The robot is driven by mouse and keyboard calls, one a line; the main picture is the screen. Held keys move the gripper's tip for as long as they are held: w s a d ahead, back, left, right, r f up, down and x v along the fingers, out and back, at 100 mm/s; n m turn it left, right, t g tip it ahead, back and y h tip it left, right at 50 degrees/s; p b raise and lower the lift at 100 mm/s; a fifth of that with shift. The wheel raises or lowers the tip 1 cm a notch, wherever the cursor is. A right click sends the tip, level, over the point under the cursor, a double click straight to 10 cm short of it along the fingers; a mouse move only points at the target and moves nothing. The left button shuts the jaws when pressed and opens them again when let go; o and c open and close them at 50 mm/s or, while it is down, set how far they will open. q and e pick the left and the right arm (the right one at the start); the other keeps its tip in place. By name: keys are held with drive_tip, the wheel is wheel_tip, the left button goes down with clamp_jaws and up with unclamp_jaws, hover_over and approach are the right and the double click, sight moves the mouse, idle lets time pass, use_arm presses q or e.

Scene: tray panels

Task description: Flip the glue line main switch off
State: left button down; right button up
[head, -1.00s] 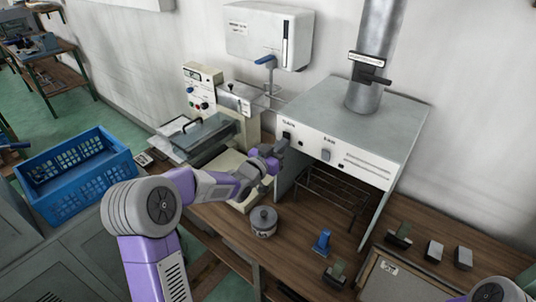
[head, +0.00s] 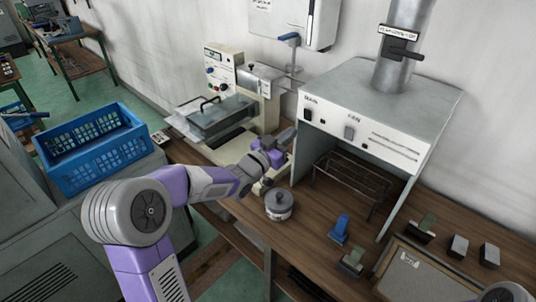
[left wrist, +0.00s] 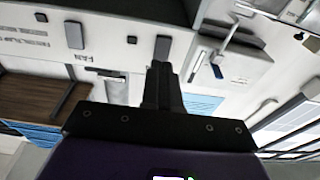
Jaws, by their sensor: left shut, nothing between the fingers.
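The hood's front panel (head: 375,139) is white and carries a dark switch under the label MAIN (head: 307,114). A second, greyer switch under the label FAN (head: 349,132) sits to its right. My left gripper (head: 291,136) is shut and empty, just below and left of the MAIN switch in the head view. In the left wrist view the panel appears upside down, and the shut fingers (left wrist: 160,75) point at the dark MAIN switch (left wrist: 162,47). I cannot tell whether they touch, or which way the switch is set. My right gripper is out of view.
A blue-handled item (head: 340,229) and several small blocks lie farther right. A cream machine with knobs (head: 220,68) stands left of the hood (head: 395,85). A blue crate (head: 95,150) is at the left.

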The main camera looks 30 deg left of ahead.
use_arm(q)
drive_tip(key=v, duration=0.7)
drive_tip(key=shift+s, duration=0.15)
drive_tip(key=shift+f, duration=0.15)
